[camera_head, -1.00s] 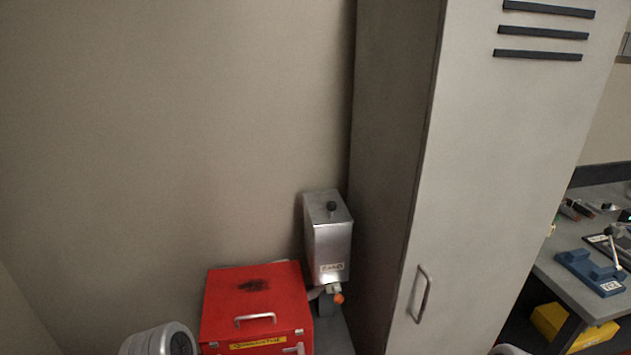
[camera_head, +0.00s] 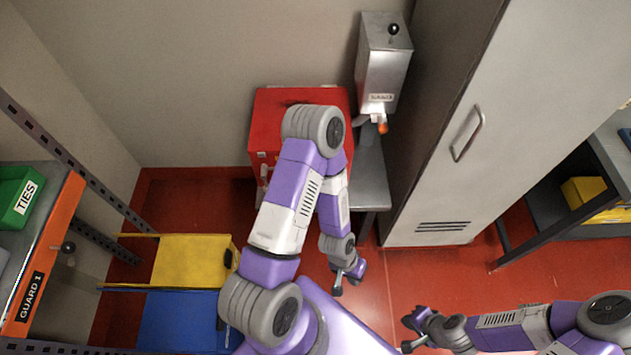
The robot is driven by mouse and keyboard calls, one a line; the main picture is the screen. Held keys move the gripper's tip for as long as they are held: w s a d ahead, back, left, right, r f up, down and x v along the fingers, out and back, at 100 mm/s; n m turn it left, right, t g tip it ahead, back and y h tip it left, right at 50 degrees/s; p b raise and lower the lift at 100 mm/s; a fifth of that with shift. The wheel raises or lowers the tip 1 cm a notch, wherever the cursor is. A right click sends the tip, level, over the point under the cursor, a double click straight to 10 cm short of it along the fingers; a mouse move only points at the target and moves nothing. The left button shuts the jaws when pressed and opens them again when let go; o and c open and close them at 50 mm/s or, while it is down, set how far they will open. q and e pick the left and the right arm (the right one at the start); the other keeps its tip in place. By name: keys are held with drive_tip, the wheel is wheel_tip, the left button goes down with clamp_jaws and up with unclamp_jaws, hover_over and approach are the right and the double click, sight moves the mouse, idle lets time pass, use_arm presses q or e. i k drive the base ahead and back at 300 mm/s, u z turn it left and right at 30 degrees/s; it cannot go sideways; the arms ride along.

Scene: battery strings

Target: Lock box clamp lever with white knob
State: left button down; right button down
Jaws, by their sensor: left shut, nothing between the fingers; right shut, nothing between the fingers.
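No clamp lever with a white knob shows clearly now. Only a small blue piece (camera_head: 626,138) shows at the right edge, on the grey workbench (camera_head: 610,150); the rest of it is cut off. My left gripper (camera_head: 348,279) is shut and empty, pointing down over the red floor in front of the red box. My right gripper (camera_head: 411,332) is shut and empty at the bottom right, above the floor. Both are well away from the workbench.
A red box (camera_head: 271,112), partly hidden by my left arm, stands beside a metal dispenser (camera_head: 384,72). A tall grey locker (camera_head: 470,185) stands between them and the workbench. Yellow (camera_head: 190,262) and blue (camera_head: 175,320) panels and a shelf with a green bin (camera_head: 17,197) are left.

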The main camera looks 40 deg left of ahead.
sight(266, 183)
drive_tip(key=z, duration=0.2)
drive_tip(key=i, duration=0.2)
drive_tip(key=u, duration=1.1)
